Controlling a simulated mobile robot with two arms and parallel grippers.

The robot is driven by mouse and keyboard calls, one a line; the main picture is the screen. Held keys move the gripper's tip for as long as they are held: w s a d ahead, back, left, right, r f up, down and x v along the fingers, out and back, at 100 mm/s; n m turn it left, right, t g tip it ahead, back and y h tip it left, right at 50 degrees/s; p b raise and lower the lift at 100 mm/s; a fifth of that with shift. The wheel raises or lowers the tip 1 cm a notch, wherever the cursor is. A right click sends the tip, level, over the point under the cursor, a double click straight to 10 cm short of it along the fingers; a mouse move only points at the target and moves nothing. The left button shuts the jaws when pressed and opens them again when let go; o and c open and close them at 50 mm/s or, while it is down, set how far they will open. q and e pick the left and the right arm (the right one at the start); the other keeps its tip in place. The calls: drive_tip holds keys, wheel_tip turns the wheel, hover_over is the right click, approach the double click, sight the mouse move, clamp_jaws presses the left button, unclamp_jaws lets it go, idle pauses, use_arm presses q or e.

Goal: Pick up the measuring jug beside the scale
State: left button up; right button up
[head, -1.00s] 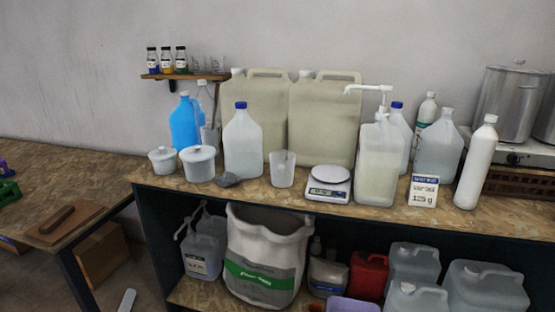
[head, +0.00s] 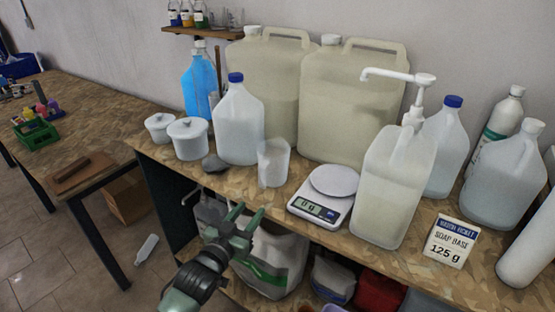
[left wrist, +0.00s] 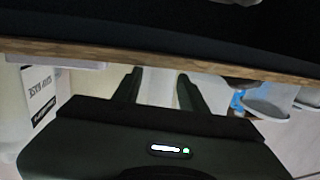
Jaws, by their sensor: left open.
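The measuring jug (head: 273,163), a pale translucent cup, stands upright on the wooden counter, just left of the white scale (head: 322,195). The scale's pan is empty. My left gripper (head: 249,211) is open and empty, in front of the counter's front edge, below and a little left of the jug, apart from it. In the left wrist view its two fingers (left wrist: 160,75) are spread beneath the counter edge as pictured. A pale shape lies between them; I cannot tell whether it is the jug. My right gripper is not in view.
A pump bottle (head: 393,190) and a card (head: 448,241) are right of the scale. The counter's front edge is close.

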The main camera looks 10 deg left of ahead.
sight(262, 183)
use_arm(q)
drive_tip(key=shift+t+h, duration=0.3)
drive_tip(key=shift+t, duration=0.1)
drive_tip(key=w+r, duration=0.2)
drive_tip(key=w+d+r, duration=0.1)
drive_tip(key=w, duration=0.1)
drive_tip(key=shift+d+r+p, duration=0.15)
drive_tip(key=shift+r+p, duration=0.15)
drive_tip(key=shift+r, duration=0.1)
drive_tip(key=shift+w+r, duration=0.1)
drive_tip(key=shift+w, duration=0.3)
drive_tip(key=w+p, duration=0.1)
drive_tip(key=w, duration=0.2)
drive_tip(key=shift+w, duration=0.25)
drive_tip(key=shift+w+d, duration=0.1)
drive_tip(key=shift+w, duration=0.25)
drive_tip(key=shift+w+f, duration=0.1)
drive_tip(key=shift+f, duration=0.1)
drive_tip(key=shift+c, duration=0.3)
clamp_jaws()
